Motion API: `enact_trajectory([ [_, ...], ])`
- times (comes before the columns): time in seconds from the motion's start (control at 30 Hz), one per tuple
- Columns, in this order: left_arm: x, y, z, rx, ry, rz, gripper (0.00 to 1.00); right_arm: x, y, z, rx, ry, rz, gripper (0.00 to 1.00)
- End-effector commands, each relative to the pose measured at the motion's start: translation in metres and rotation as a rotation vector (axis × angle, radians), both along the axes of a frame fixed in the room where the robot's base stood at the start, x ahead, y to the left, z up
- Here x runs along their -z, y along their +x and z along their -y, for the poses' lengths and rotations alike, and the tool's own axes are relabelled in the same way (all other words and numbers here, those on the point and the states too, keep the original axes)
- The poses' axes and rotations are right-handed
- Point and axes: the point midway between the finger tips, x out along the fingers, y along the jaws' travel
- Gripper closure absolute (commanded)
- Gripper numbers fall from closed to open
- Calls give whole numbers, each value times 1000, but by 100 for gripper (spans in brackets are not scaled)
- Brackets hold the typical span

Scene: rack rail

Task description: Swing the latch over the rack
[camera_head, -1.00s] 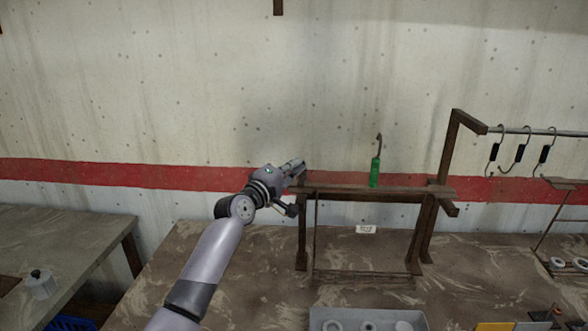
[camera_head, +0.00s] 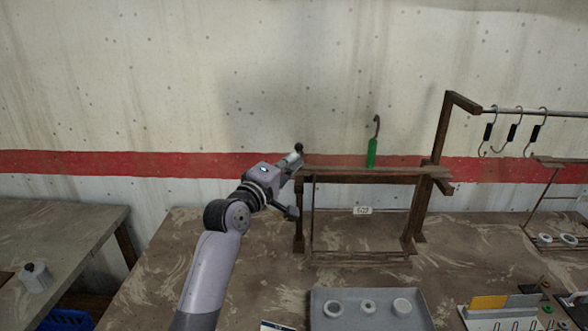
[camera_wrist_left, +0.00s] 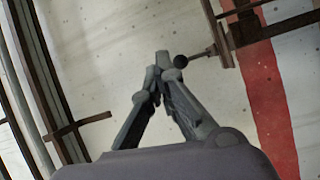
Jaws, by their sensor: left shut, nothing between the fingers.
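The rack (camera_head: 375,173) is a brown frame with a top rail, standing on the worktable. A green-handled piece with a dark hooked tip (camera_head: 371,153) stands upright on its rail. My left gripper (camera_head: 295,157) is at the rail's left end, with a dark round knob (camera_head: 299,147) at its tips. In the left wrist view, my left gripper (camera_wrist_left: 163,62) has its fingertips together and empty. A dark ball knob (camera_wrist_left: 181,61) on a thin rod from a brown bracket (camera_wrist_left: 240,30) sits right beside the tips; I cannot tell if they touch. I cannot tell surely which part is the latch.
A grey tray (camera_head: 370,295) with white rings sits in front of the rack. Hooks (camera_head: 511,135) hang from a rod at right. A yellow-and-grey holder (camera_head: 490,303) stands at front right. A side table (camera_head: 60,235) is at left.

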Motion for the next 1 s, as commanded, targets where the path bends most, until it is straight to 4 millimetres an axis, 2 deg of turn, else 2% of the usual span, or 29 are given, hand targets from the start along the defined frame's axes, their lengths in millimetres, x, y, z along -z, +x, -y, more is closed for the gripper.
enact_trajectory([
  [0.1,2,-11,7,2,-2,0,100,5,0,-6,2,7,0,60],
  [0.3,1,-17,10,1,-1,0,100,6,-1,-22,5,27,-1,60],
  [0.57,1,-16,10,1,1,-1,100,5,-1,-22,3,26,-1,60],
  [0.67,14,-20,7,-3,28,-14,100,5,-1,-20,2,24,-1,60],
  [0.77,51,-34,-2,-11,120,-49,100,5,-1,-18,1,21,-2,60],
  [0.87,109,-62,-16,-14,282,-110,100,5,-1,-15,0,17,-2,60],
  [0.9,135,-78,-24,-10,357,-140,100,5,-1,-13,0,16,-2,60],
  [1.0,194,-122,-43,14,555,-214,100,5,-1,-11,0,13,-1,60],
])
